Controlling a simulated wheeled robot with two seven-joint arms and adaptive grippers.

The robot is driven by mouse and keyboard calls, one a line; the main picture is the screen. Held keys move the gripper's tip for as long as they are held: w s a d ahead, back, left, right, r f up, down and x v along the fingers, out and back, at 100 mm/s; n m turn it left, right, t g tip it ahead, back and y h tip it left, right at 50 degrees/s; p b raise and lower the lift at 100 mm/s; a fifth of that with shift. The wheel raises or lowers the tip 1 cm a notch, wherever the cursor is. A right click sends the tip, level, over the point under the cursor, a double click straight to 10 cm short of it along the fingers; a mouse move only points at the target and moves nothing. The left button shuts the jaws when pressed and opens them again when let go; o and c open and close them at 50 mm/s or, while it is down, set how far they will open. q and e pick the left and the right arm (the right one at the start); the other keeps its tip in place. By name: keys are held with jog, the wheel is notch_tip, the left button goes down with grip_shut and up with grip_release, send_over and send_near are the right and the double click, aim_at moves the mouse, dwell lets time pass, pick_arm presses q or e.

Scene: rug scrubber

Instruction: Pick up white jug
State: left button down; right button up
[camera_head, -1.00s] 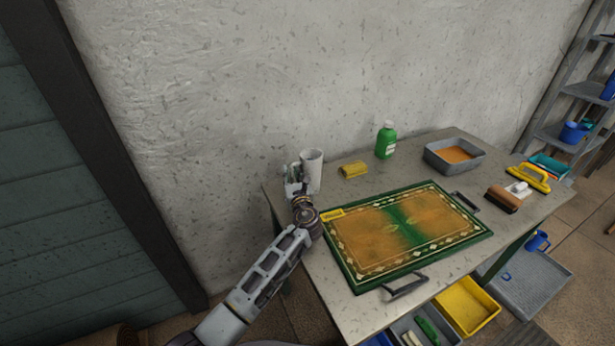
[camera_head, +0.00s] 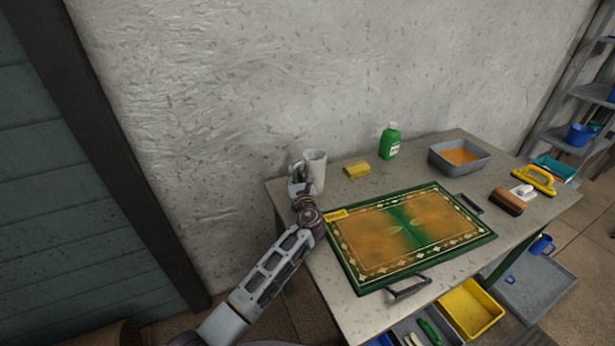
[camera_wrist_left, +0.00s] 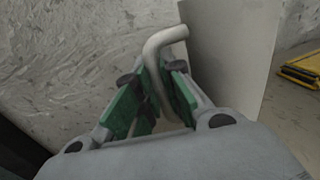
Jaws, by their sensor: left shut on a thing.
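The white jug (camera_head: 316,168) stands upright at the far left corner of the table, close to the wall. In the left wrist view the jug's pale body (camera_wrist_left: 222,55) fills the upper middle, with its curved handle (camera_wrist_left: 165,38) toward me. My left gripper (camera_head: 298,178) is at the jug's left side. In the left wrist view its green-padded fingers (camera_wrist_left: 160,100) are closed around the handle. Whether the jug's base touches the table is hard to tell. My right gripper is not in view.
A yellow sponge (camera_head: 357,170) and a green bottle (camera_head: 390,142) stand right of the jug. A green-bordered rug (camera_head: 360,276) covers the table's middle. A grey basin (camera_head: 478,168), a brown brush (camera_head: 507,202) and a yellow-handled scrubber (camera_head: 535,180) lie farther right. Bins sit below.

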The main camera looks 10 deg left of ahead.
pick_arm(q)
jog(key=shift+r, duration=0.2)
notch_tip(320, 180, up, 8)
jog(key=shift+f+p, duration=0.15)
jog(key=shift+p, duration=0.45)
jog(key=shift+r, duration=1.05)
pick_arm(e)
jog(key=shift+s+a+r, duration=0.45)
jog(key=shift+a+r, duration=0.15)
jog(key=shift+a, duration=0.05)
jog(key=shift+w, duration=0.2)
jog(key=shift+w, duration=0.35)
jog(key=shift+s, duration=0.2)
